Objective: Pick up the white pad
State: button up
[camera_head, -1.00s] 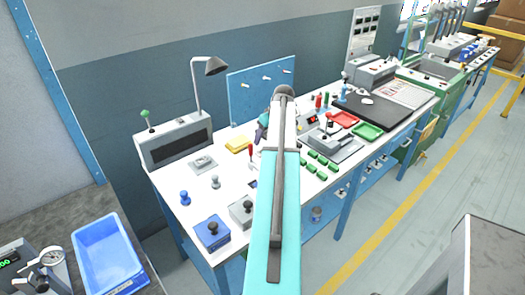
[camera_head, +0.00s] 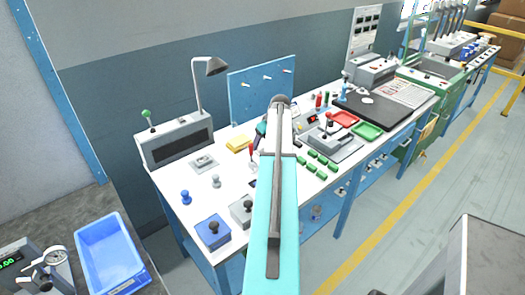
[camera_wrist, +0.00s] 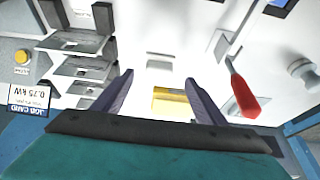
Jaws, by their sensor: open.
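My gripper (camera_wrist: 159,78) is open in the wrist view, with its two dark fingers apart and nothing held between them. A small pale block (camera_wrist: 158,62) lies on the white bench top just beyond the fingertips; it may be the white pad, but I cannot be sure. A yellow block (camera_wrist: 172,103) shows between the fingers, partly hidden by my gripper body. In the head view my arm covers the middle of the bench, and no white pad is clear there.
A red-handled tool (camera_wrist: 242,97) lies close to the right finger. Grey metal plates (camera_wrist: 82,68) and a job card (camera_wrist: 30,97) are at left.

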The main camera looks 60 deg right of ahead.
aim_at(262, 147)
jog(key=shift+p+x, duration=0.95)
jog(key=shift+x, duration=1.35)
jog(key=shift+s+d, duration=0.1)
jog(key=shift+d, duration=0.1)
jog(key=shift+c, duration=0.5)
jog(key=c, duration=1)
